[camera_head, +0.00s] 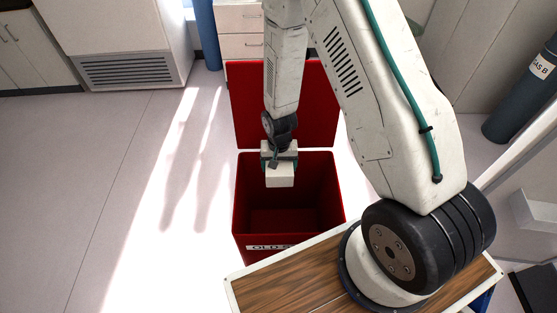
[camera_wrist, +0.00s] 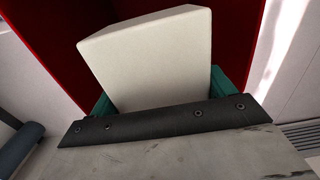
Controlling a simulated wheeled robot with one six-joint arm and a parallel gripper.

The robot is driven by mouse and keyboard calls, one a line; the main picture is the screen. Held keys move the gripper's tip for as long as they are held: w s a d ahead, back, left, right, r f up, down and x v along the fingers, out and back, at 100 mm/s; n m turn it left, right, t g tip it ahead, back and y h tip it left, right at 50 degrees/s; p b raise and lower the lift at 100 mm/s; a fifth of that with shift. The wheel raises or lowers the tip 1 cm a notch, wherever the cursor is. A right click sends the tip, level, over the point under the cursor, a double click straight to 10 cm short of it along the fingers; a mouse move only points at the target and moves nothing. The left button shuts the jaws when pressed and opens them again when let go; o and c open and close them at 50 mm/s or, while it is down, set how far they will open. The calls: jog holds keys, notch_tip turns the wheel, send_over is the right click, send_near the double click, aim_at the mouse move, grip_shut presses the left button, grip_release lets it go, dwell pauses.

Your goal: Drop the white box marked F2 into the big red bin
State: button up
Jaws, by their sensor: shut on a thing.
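A white box (camera_head: 280,179) hangs in my gripper (camera_head: 279,165), over the opening of the big red bin (camera_head: 241,215). The bin's lid (camera_head: 316,100) stands open at the back. In the wrist view the white box (camera_wrist: 150,60) fills the middle, held between the green fingers of my gripper (camera_wrist: 160,95), with the red bin wall (camera_wrist: 50,40) behind it. My gripper is shut on the box. No F2 mark shows on the visible faces of the box. The inside of the bin looks dark and empty where I can see it.
A wood-topped surface (camera_head: 290,288) with a pale rim is in front of the bin. Drawers (camera_head: 240,20) and a blue cylinder (camera_head: 206,35) stand behind it. A dark gas cylinder (camera_head: 515,105) stands at the right. The floor (camera_head: 120,180) on the left is clear.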

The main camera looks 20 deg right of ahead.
jog(key=shift+s+a, duration=0.1)
dwell(0.3)
jog(key=o, duration=1.3)
jog(key=shift+r, duration=3.9)
